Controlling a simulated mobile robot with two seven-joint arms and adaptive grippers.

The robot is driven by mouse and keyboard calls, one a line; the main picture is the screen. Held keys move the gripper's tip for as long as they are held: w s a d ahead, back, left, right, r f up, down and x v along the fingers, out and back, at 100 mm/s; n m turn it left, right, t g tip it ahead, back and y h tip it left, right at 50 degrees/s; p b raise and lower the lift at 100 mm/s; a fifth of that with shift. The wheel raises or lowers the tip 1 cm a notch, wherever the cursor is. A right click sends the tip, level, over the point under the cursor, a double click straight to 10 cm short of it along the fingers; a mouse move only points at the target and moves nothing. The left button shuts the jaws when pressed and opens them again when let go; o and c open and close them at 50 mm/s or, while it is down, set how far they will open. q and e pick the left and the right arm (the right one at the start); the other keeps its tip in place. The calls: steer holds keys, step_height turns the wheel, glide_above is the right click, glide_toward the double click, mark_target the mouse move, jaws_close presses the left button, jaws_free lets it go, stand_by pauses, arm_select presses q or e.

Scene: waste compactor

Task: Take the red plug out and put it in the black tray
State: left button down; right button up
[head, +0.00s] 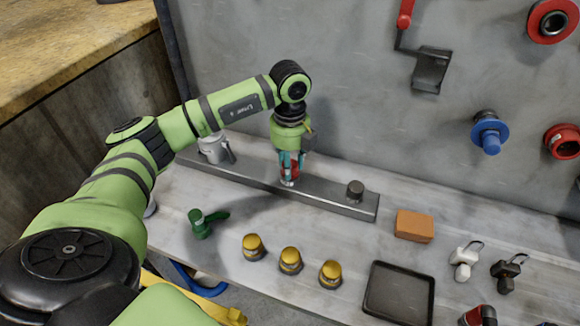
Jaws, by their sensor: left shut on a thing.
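The red plug (291,171) is between the fingers of my left gripper (291,164), which points down and is shut on it. Its silvery lower end is at the long grey rail (325,195); I cannot tell whether it still sits in the rail or is just clear of it. The fingers hide part of the plug. The black tray (399,292) lies flat and empty on the bench at the lower right. My right gripper is not in view.
A silver fitting (214,148) and a dark knob (355,190) flank the plug. A green valve (204,222), several gold knobs (290,260) and an orange block (414,226) are on the bench. Padlocks (464,260) lie right of the tray. Blue (490,138) and red (565,142) fittings protrude from the wall.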

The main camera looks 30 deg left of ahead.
arm_select(q)
steer(key=shift+n, duration=0.3)
steer(key=c, duration=0.7)
jaws_free()
steer(key=shift+c, duration=0.2)
steer(key=shift+c, duration=0.4)
